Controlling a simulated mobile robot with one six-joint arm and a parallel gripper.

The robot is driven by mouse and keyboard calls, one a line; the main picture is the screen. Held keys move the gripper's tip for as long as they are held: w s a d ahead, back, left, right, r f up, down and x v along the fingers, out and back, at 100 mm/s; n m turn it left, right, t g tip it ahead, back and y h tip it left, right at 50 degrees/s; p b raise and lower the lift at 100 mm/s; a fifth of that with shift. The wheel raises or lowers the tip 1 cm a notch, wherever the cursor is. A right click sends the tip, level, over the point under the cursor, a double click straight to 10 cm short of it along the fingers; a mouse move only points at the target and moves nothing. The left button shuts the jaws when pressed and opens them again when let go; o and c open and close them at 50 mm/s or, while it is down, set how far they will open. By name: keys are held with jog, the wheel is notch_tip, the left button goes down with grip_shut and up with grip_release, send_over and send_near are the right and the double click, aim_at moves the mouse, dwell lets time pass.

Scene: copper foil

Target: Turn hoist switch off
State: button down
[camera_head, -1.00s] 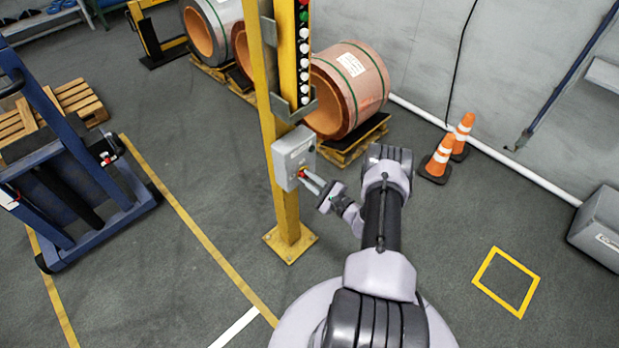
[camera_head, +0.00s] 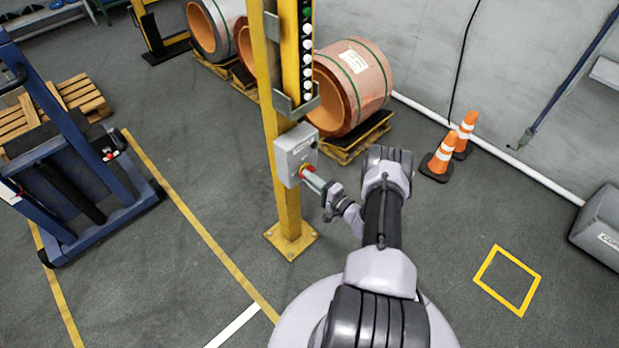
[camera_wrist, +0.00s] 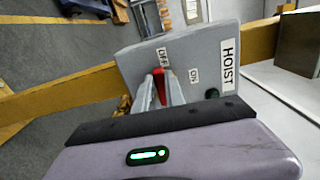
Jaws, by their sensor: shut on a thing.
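The grey hoist switch box (camera_head: 290,152) is fixed to a yellow post. In the wrist view the box (camera_wrist: 212,52) carries the labels HOIST, OFF and ON, and a dark green round part at its right. A red switch handle (camera_wrist: 158,84) shows just below the OFF label. My gripper (camera_wrist: 160,92) is shut on this handle, with one finger on each side. The fingers hide much of the handle, so its exact angle is hard to tell. In the head view my gripper (camera_head: 312,180) reaches the box front from the right.
The yellow post (camera_head: 284,200) stands on a floor plate. Copper coils (camera_head: 352,85) lie on pallets behind it. Orange cones (camera_head: 440,160) stand near the wall. A blue lifting frame (camera_head: 75,190) is at the left. The floor between it and the post is clear.

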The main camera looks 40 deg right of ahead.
jog(key=shift+f+n, duration=0.1)
jog(key=shift+n, duration=0.2)
dwell(0.4)
jog(key=c, duration=1.4)
grip_release()
jog(key=s+d+p, duration=0.1)
jog(key=s+p, duration=0.3)
jog(key=s, duration=1.3)
jog(key=shift+s+d, duration=0.15)
jog(key=shift+s, duration=0.05)
